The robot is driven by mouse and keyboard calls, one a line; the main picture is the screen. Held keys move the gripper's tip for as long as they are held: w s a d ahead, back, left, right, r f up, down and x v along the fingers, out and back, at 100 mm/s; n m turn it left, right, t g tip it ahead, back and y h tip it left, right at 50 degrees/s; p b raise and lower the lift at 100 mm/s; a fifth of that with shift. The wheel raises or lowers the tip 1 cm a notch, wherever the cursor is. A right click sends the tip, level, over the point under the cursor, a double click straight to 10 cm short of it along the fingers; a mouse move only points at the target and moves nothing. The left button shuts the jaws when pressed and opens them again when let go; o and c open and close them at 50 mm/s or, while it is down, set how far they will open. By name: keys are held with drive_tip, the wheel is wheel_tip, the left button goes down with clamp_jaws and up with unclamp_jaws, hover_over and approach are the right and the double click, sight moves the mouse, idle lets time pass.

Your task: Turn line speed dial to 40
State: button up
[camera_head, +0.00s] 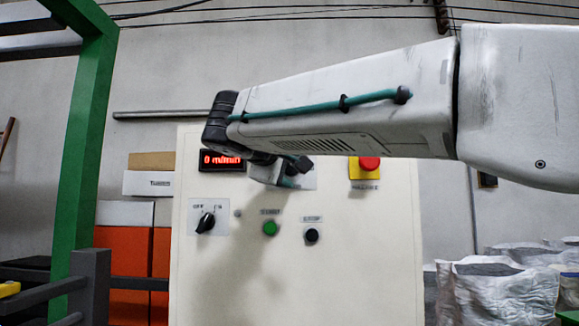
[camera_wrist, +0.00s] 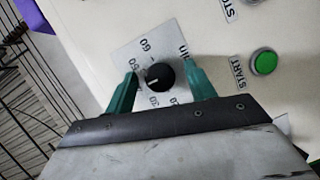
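The line speed dial (camera_wrist: 160,76) is a black round knob on a white scale plate (camera_wrist: 146,45) in the wrist view. A short pale mark on the knob points to the lower left, between the printed 50 and 30; I cannot read its exact value. My gripper (camera_wrist: 161,88) is open, with a teal finger on each side of the knob. Whether the fingers touch it is unclear. In the head view my arm hides most of the dial; part of my gripper (camera_head: 289,178) shows before the panel. The red display (camera_head: 222,160) reads 0 m/min.
The cream panel (camera_head: 355,260) carries a green start button (camera_head: 270,228), a black stop button (camera_head: 311,235), a black rotary switch (camera_head: 205,222) and a red emergency button (camera_head: 369,163). A green post (camera_head: 85,140) stands left; wrapped bags (camera_head: 500,290) lie at right.

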drive_tip(key=v, duration=0.8)
drive_tip(key=shift+w, duration=0.15)
idle(0.4)
wheel_tip(320, 180, down, 10)
drive_tip(key=n+g+y, duration=0.1)
drive_tip(key=g+y, duration=0.1)
drive_tip(key=s+d+f+m+g, duration=0.1)
drive_tip(key=s+d+f+g, duration=0.2)
drive_tip(key=d+f, duration=0.3)
drive_tip(key=s+d+f+m+g, duration=0.1)
drive_tip(key=s+d+f+g, duration=0.25)
drive_tip(key=f, duration=0.55)
drive_tip(key=s+d+f+m+g+y, duration=0.4)
drive_tip(key=s+d+f+m, duration=0.5)
drive_tip(key=s+d+f, duration=1)
drive_tip(key=s+g, duration=0.1)
drive_tip(key=s, duration=0.1)
drive_tip(key=shift+s+d+m+y, duration=0.2)
drive_tip(key=shift+s+m+y, duration=0.05)
drive_tip(key=shift+m+y, duration=0.05)
